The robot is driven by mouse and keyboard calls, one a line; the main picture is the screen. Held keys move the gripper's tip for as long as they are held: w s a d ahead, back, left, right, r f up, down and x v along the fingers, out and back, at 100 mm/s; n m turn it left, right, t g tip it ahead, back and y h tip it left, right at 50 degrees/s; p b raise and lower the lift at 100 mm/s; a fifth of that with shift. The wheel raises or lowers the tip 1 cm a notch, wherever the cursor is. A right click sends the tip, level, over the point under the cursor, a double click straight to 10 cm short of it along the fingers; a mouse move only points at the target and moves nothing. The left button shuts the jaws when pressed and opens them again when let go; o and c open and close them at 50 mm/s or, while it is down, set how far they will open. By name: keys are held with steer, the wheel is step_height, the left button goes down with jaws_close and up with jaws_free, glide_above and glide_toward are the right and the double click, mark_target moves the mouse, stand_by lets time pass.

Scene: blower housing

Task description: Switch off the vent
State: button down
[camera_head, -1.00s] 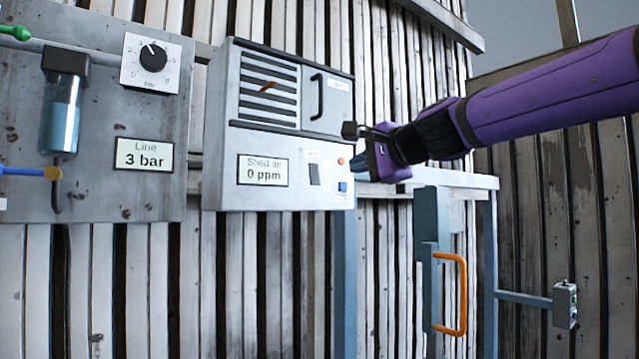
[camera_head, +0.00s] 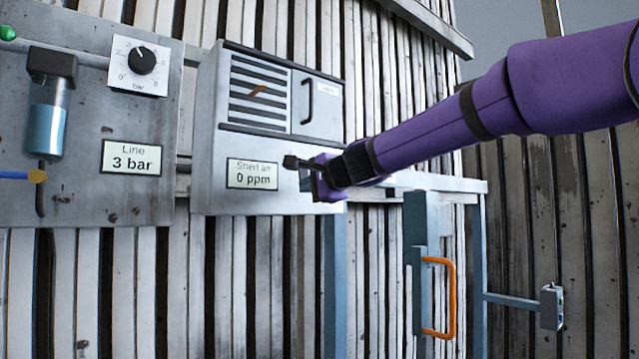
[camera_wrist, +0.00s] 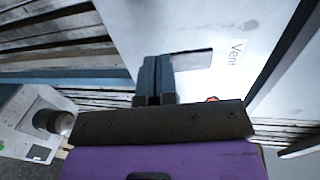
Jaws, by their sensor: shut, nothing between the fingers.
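The grey blower housing (camera_head: 210,130) hangs on the plank wall with a slatted grille (camera_head: 262,92) and a display (camera_head: 252,174) reading "Shed air 0 ppm". In the wrist view, a dark rocker switch (camera_wrist: 192,60) sits on its pale face beside the label "Vent" (camera_wrist: 236,52). A small red lamp (camera_wrist: 212,99) shows partly behind my gripper's body.
A panel (camera_head: 90,190) with a dial (camera_head: 141,61), a blue-filled bowl (camera_head: 46,128) and a "Line 3 bar" display (camera_head: 131,158) is at the left. An orange handle (camera_head: 453,300) and a small grey box (camera_head: 551,307) are at the lower right.

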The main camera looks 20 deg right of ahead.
steer(key=shift+w+a, duration=0.1)
steer(key=shift+w, duration=0.2)
steer(key=shift+w+a+f, duration=0.1)
steer(key=shift+w+f, duration=0.15)
steer(key=shift+w, duration=0.1)
steer(key=shift+s, duration=0.1)
